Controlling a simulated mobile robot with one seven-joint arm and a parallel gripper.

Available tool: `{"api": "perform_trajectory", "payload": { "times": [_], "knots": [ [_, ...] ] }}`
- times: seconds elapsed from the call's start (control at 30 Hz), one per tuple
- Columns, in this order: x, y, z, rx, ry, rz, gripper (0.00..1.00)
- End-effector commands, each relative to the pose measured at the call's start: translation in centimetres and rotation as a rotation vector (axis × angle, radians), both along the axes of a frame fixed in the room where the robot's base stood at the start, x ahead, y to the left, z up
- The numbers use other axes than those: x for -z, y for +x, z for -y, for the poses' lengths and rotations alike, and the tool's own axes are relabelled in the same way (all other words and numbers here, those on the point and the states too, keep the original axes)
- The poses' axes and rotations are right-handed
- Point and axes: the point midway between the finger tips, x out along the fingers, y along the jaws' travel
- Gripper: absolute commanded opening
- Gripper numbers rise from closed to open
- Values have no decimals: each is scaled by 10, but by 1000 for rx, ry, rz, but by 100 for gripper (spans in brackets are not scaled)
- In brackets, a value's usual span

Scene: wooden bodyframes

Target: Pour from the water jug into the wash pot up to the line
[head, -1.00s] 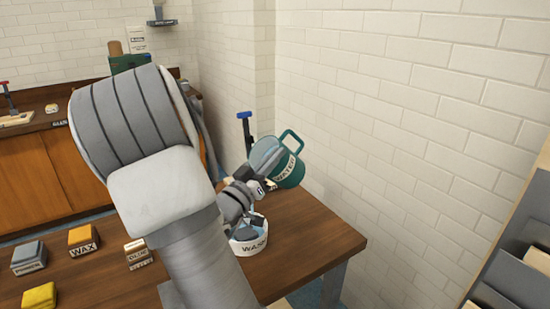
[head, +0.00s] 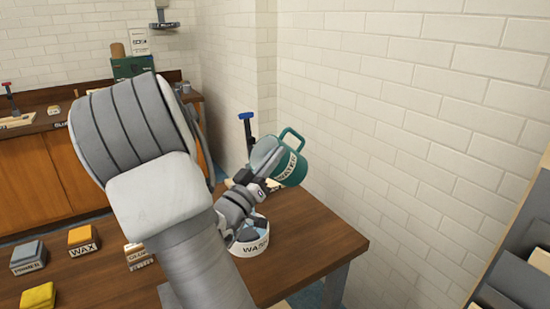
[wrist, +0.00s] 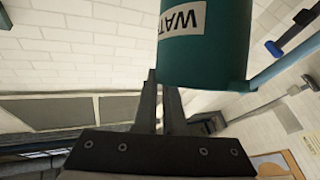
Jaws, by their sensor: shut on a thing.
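The teal water jug (head: 294,170) is held up in the air, strongly tilted, its handle uppermost. It also fills the upper middle of the wrist view (wrist: 222,60). My gripper (head: 264,186) is shut on the jug; in the wrist view its two fingers (wrist: 160,100) reach up to the jug's side. A pale blue band (wrist: 285,65) runs from the jug's lower right edge; I cannot tell for sure that it is water. The white wash pot (head: 252,250) stands on the table below, partly hidden by my arm. Some blue shows inside it; its line cannot be made out.
The wooden table (head: 310,240) is clear right of the pot. A blue-topped tool (head: 246,130) stands behind. A brick wall (head: 420,140) closes the right.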

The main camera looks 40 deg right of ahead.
Motion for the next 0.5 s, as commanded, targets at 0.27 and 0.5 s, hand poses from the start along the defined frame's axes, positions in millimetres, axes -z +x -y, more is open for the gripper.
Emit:
{"api": "perform_trajectory", "payload": {
  "times": [0.27,0.5],
  "knots": [
    [-1,0,-1,1,-25,-2,0],
    [-1,0,-2,0,-42,-7,0]
  ]
}}
